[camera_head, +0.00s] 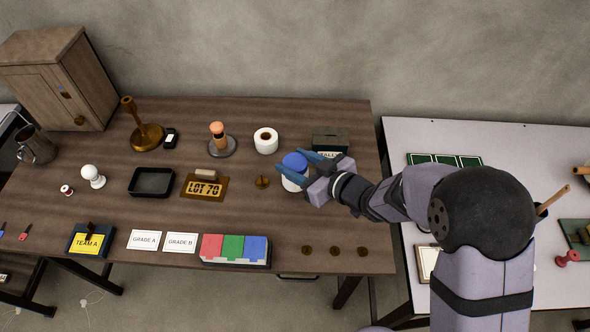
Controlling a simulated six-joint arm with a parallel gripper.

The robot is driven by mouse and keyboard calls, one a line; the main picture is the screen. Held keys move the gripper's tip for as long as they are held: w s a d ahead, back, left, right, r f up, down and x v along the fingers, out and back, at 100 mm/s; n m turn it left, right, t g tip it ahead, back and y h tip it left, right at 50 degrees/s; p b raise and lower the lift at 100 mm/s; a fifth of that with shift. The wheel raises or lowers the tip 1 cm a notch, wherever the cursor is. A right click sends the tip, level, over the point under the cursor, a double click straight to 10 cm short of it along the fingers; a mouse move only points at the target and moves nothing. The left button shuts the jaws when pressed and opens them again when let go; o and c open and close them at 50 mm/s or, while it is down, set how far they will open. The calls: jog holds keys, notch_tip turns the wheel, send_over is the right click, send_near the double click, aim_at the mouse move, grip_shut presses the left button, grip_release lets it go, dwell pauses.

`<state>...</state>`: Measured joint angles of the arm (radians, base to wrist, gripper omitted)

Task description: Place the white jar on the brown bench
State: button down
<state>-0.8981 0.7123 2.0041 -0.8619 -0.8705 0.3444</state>
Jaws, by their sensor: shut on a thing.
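The fingers and wrist hide part of the jar's right side. I cannot tell whether the jar's base touches the bench top or is slightly above it.
A brass piece (262,181) stands just left of the jar. A white roll (266,140) and a dark green box (330,140) are behind it. Several small brass discs (334,251) lie near the front edge. A grey table (440,137) adjoins at right.

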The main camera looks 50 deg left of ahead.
jog(key=shift+f, duration=1.8)
jog(key=shift+f, duration=0.15)
jog(key=c, duration=0.9)
grip_release()
jog(key=shift+f, duration=0.1)
jog(key=shift+r, duration=0.3)
jog(key=shift+d, duration=0.3)
jog(key=b+v, duration=0.1)
jog(key=v, duration=1)
jog(key=shift+d, duration=0.15)
